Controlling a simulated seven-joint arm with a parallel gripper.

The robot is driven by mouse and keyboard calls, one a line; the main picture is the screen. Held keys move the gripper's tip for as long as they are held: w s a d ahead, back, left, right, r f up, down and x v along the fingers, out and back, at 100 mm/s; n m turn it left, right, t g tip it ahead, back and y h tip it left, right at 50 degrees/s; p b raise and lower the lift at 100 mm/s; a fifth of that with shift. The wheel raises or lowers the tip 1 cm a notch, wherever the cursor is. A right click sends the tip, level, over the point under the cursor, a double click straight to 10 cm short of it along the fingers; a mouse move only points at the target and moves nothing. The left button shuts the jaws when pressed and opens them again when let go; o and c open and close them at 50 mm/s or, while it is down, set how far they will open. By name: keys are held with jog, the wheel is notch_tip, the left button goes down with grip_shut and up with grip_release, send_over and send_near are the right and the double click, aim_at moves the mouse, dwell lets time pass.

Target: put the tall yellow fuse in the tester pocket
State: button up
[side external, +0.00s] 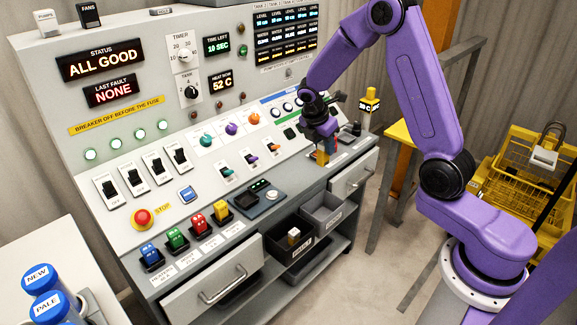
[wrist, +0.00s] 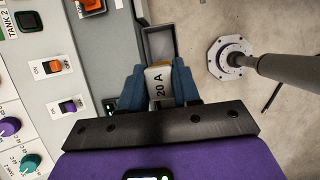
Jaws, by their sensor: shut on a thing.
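My gripper (side external: 322,150) is shut on a fuse, whose yellow body (side external: 321,158) shows between the blue fingers in the side view. In the wrist view the fuse's pale top (wrist: 159,84) is marked "20 A" and sits between the fingertips. Its lower end is hidden. The gripper is over the right part of the console's lower edge. A dark unit with a small display and a round silver part (side external: 272,195), which looks like the tester, is on the front panel, left of and nearer than the gripper. Its pocket is too small to make out.
Blue (side external: 149,252), green (side external: 176,237), red (side external: 201,224) and yellow (side external: 221,210) fuses stand in a row of sockets. A grey bin (side external: 322,208) and a dark bin holding a white item (side external: 293,236) are below the panel. Drawers (side external: 353,175) flank them.

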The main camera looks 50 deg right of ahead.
jog(key=a+r, duration=0.2)
jog(key=a, duration=1.5)
jog(key=shift+w+a+f, duration=0.3)
jog(key=shift+w+f, duration=1.85)
jog(key=shift+w, duration=0.1)
jog(key=shift+w+a+f, duration=0.25)
jog(key=shift+w+f, duration=1.95)
jog(key=shift+w, duration=0.1)
jog(key=shift+w+a+f, duration=0.3)
jog(key=shift+w+f, duration=1.85)
jog(key=shift+w, duration=0.1)
jog(key=shift+f, duration=0.15)
jog(key=o, duration=1.1)
jog(key=shift+c, duration=0.2)
